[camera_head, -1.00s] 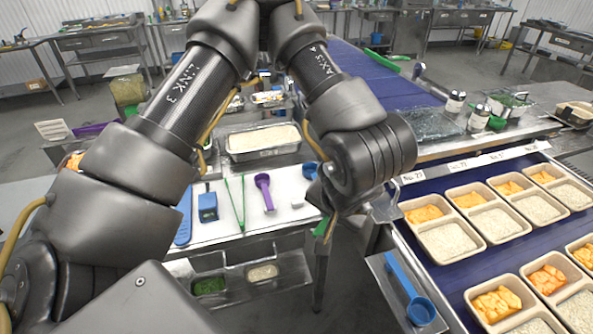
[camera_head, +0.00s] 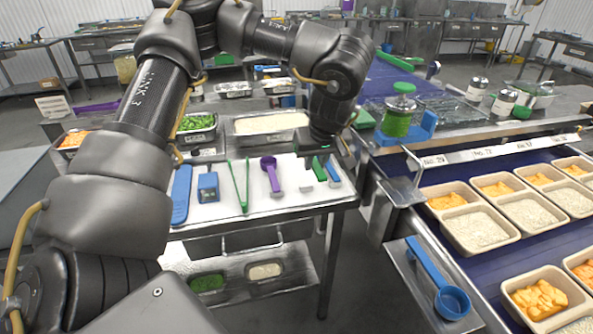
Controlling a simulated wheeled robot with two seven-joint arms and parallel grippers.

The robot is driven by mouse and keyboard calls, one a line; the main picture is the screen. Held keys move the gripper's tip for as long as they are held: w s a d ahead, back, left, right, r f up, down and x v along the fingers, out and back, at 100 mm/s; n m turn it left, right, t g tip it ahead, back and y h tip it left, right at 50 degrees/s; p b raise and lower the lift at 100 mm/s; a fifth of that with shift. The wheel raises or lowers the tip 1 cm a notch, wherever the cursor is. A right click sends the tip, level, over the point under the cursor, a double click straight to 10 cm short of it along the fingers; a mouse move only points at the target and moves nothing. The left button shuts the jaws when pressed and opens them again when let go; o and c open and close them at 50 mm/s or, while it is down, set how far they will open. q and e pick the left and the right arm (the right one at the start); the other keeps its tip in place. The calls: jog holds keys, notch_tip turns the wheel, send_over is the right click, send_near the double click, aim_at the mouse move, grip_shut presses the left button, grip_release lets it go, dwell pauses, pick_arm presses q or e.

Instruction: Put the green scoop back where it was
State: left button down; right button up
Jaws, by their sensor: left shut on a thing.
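My left gripper (camera_head: 326,152) points down over the right part of the white mat (camera_head: 225,208). Its fingers are mostly hidden by my own wrist. The green scoop (camera_head: 318,168) shows in part just below the wrist, at the mat; my left gripper is shut on it. I cannot tell whether the scoop touches the mat. A purple scoop (camera_head: 271,176) lies to its left, and a blue-handled tool (camera_head: 333,172) lies close on its right. My right gripper is not in view.
Green tongs (camera_head: 239,186), a blue device (camera_head: 208,186) and a blue utensil (camera_head: 181,194) lie further left. A rice tray (camera_head: 268,124) stands behind. Another blue scoop (camera_head: 437,280) rests on a side shelf. Portion trays (camera_head: 478,230) line the conveyor at right.

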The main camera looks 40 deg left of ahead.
pick_arm(q)
jog(key=w+a+f, duration=0.3)
jog(key=w+a, duration=0.1)
jog(key=a, duration=0.1)
send_near(301, 178)
jog(key=shift+w+a+f+p, duration=0.3)
jog(key=shift+a+f+p, duration=0.1)
jog(key=shift+a, duration=0.15)
jog(key=shift+w+a+f, duration=0.1)
jog(key=shift+w+f, duration=0.05)
jog(key=shift+f, duration=0.1)
jog(key=shift+p+x, duration=0.35)
jog(key=shift+x, duration=1.2)
jog(key=shift+f, duration=0.55)
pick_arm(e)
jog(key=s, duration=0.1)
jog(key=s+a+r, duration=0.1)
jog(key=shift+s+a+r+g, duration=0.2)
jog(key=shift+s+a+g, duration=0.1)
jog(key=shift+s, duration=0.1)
pick_arm(q)
jog(key=c, duration=1.3)
grip_release()
jog(key=shift+f, duration=0.15)
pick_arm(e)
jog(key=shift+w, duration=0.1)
